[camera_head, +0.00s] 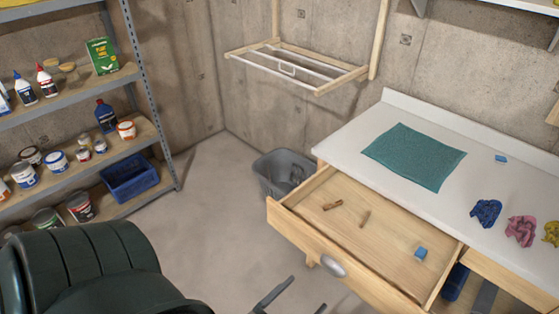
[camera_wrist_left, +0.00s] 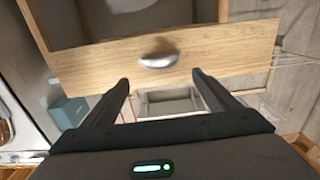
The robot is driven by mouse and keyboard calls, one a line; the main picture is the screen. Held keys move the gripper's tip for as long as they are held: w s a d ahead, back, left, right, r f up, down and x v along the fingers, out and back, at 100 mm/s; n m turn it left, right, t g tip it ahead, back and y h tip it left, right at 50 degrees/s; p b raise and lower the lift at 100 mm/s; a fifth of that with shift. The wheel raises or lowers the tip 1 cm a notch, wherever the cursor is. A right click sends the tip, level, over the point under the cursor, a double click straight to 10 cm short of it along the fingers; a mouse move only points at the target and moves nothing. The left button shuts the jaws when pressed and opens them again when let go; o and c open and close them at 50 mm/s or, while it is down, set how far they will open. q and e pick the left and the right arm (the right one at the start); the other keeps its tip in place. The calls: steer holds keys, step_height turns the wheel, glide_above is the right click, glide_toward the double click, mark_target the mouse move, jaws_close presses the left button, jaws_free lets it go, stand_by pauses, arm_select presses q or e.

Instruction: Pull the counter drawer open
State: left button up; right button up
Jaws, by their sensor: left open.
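The counter drawer (camera_head: 375,228) is pulled out from under the white counter (camera_head: 350,150). Its wooden front also shows in the left wrist view (camera_wrist_left: 220,56). A silver cup handle (camera_head: 333,265) sits in the middle of the front, and it shows in the left wrist view (camera_wrist_left: 158,61) beyond the fingertips. My left gripper (camera_head: 298,300) is at the bottom edge of the head view, below and in front of the handle. Its fingers (camera_wrist_left: 160,78) are open, apart and empty. My right gripper is not in view.
The drawer holds two small brown pieces and a blue block (camera_head: 421,253). A teal mat (camera_head: 414,156) and crumpled cloths (camera_head: 486,212) lie on the counter. A grey bin (camera_head: 268,184) stands beside it. Shelving (camera_head: 160,125) stands left; the floor (camera_head: 215,220) between is clear.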

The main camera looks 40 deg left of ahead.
arm_select(q)
steer(key=s+b, duration=0.2)
steer(key=s, duration=0.6)
steer(key=shift+s+a, duration=0.15)
steer(key=shift+f, duration=0.1)
steer(key=s+d+f+m+g+h, duration=0.1)
steer(key=s+f+g, duration=0.25)
steer(key=f, duration=1.05)
steer(key=s+d+f+m+g, duration=0.15)
steer(key=f+g, duration=0.25)
steer(key=f, duration=1)
steer(key=s+a+f+g, duration=0.2)
steer(key=s+f+g, duration=0.2)
steer(key=s+f, duration=0.5)
steer(key=s+a+f+g+y, duration=0.1)
steer(key=s+a+f+g, duration=0.1)
steer(key=s+f+g, duration=0.3)
steer(key=s+f, duration=0.4)
steer(key=s, duration=0.1)
steer(key=shift+y, duration=0.3)
